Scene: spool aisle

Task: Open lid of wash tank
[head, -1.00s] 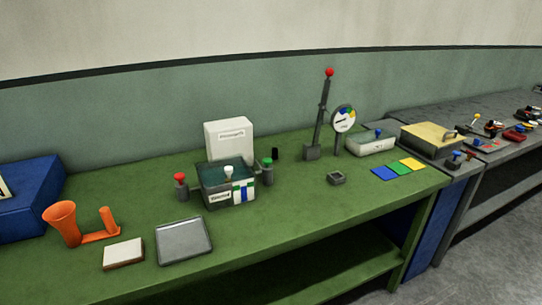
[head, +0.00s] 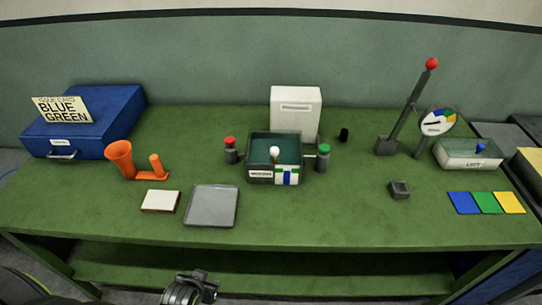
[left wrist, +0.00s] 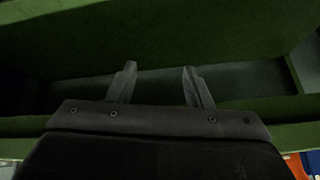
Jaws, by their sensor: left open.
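The likely wash tank (head: 262,178) is a small dark box at the middle of the green table, with a teal top and a label too small to read. A white knob (head: 275,151) stands in its top. A white upright block (head: 296,113) stands right behind it; I cannot tell if it is part of the tank. My left gripper (head: 200,283) is low at the bottom edge in the head view, in front of the table and far from the tank. In the left wrist view, its two fingers (left wrist: 159,72) are apart and empty, facing the table's underside. My right gripper is out of view.
Red-topped (head: 230,152) and green-topped (head: 323,158) posts flank the tank. A grey tray (head: 211,206), a white-topped block (head: 160,201) and an orange holder (head: 121,160) are left of it. A red-knobbed lever (head: 407,105) and a dial (head: 437,122) stand right. The table's front middle is clear.

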